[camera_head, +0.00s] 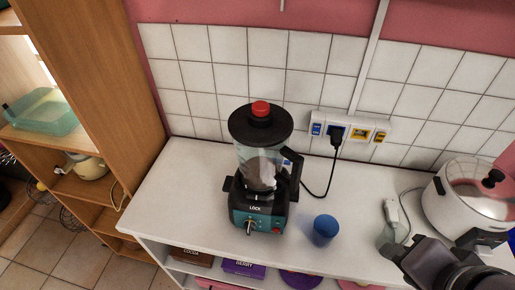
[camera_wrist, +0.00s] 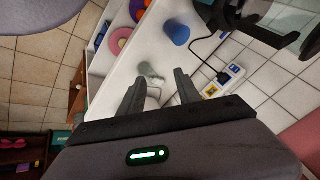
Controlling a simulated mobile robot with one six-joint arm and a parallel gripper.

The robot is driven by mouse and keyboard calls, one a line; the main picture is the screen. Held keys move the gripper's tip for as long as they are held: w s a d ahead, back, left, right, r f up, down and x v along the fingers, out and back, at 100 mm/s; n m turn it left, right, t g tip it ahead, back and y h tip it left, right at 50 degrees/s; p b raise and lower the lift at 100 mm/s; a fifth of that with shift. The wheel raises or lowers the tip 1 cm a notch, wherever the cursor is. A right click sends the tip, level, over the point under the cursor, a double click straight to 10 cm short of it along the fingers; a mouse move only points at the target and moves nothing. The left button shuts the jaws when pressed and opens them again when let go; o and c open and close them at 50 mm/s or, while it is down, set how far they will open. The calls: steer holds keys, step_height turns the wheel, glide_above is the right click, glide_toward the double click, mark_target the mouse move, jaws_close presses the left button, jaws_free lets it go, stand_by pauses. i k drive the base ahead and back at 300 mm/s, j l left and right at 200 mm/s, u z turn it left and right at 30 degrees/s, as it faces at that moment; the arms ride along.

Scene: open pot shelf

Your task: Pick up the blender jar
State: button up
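The blender jar (camera_head: 262,168) is clear, with a black lid, a red cap and a black handle on its right. It stands upright on a teal and black blender base (camera_head: 258,214) on the white counter. In the wrist view, part of the blender (camera_wrist: 262,18) shows at the upper right, cut off by the frame. My gripper (camera_wrist: 158,88) is open, its two fingers apart, and away from the jar. In the head view, my gripper (camera_head: 392,247) is at the lower right, beyond the blue cup from the blender; its fingertips are hard to make out.
A blue cup (camera_head: 325,229) stands right of the blender and shows in the wrist view (camera_wrist: 177,32). A white cooker (camera_head: 468,200) stands at the far right. A black cord runs to the wall sockets (camera_head: 350,130). The counter left of the blender (camera_head: 185,190) is clear.

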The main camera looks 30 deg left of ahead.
mark_target(261, 168)
steer(key=k+j+z, duration=0.1)
steer(key=j, duration=0.35)
steer(key=k+j+z, duration=0.1)
steer(key=j, duration=0.35)
steer(key=k+j+z, duration=0.1)
steer(key=j, duration=0.35)
steer(key=k+j+z, duration=0.1)
steer(key=j, duration=0.3)
steer(key=k+j+z, duration=0.1)
steer(key=k+j, duration=0.15)
steer(key=j, duration=0.15)
steer(key=k+j+z, duration=0.1)
steer(key=j, duration=0.3)
steer(key=k+j+z, duration=0.1)
steer(key=k+j, duration=0.15)
steer(key=j, duration=0.15)
steer(key=k+j+z, duration=0.1)
steer(key=j, duration=0.25)
steer(key=i+l+u, duration=0.1)
steer(key=i+l, duration=0.3)
